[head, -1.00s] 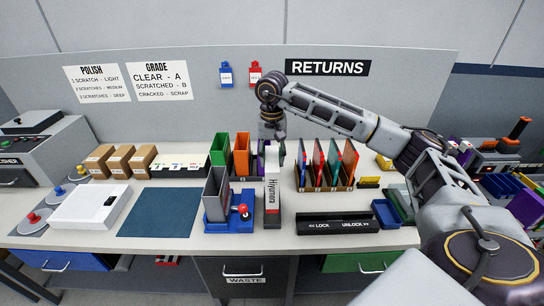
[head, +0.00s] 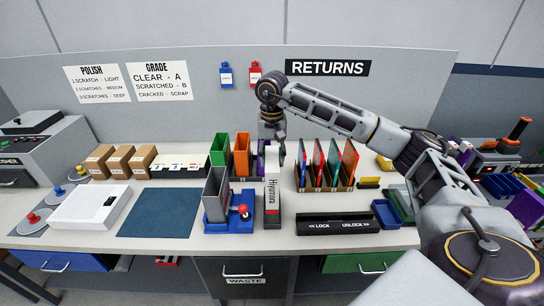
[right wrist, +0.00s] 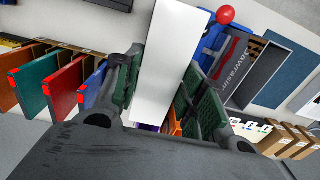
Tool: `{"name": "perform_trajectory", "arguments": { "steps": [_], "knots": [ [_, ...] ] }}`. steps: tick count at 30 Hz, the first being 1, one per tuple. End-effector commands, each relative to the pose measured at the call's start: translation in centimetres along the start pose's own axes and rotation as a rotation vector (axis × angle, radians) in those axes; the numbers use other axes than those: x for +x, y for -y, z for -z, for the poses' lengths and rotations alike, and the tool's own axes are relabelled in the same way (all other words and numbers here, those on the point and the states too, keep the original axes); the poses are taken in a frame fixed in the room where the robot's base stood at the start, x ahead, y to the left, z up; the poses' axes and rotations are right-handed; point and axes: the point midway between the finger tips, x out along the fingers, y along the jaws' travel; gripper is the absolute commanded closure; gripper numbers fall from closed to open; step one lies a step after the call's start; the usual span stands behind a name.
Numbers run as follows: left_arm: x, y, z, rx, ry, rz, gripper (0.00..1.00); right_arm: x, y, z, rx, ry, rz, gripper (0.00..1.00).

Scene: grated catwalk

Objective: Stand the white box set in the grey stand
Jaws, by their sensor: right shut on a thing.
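The white box set (head: 272,194) stands upright with a spine reading "Hiyumora" facing me; its white face fills the middle of the right wrist view (right wrist: 165,62). My right gripper (head: 272,152) reaches it from above and behind and is shut on it, with a green-padded finger on each side in the right wrist view. I cannot tell whether its base touches the table. The grey stand (head: 216,196) is an open-topped holder just left of the box set; its opening also shows in the right wrist view (right wrist: 262,75). My left gripper is out of view.
A blue device with a red ball knob (head: 243,211) sits between stand and box set. Green (head: 220,150) and orange (head: 241,155) holders stand behind. A rack of coloured cases (head: 328,165) is at right, a black lock bar (head: 338,223) in front. A blue mat (head: 157,212) lies left.

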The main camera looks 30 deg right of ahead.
Motion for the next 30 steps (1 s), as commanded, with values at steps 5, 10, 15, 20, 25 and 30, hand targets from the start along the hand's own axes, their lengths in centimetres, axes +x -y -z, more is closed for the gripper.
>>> {"name": "perform_trajectory", "arguments": {
  "steps": [5,10,15,20,25,30],
  "knots": [
    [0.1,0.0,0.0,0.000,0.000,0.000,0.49,0.0,0.0,0.0,0.000,-0.001,0.001,1.00],
    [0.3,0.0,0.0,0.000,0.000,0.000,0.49,0.4,0.0,0.0,0.000,-0.001,0.001,1.00],
    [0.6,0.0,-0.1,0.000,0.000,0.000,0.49,0.8,0.0,0.0,0.000,-0.001,0.001,1.00],
    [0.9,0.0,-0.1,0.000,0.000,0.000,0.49,1.2,0.0,0.0,0.000,-0.001,0.000,1.00],
    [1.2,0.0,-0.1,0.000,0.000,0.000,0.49,1.6,0.0,0.0,0.000,-0.001,0.000,1.00],
    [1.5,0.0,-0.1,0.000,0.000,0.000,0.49,2.0,0.0,0.0,0.000,-0.001,0.000,1.00]
  ]
}}
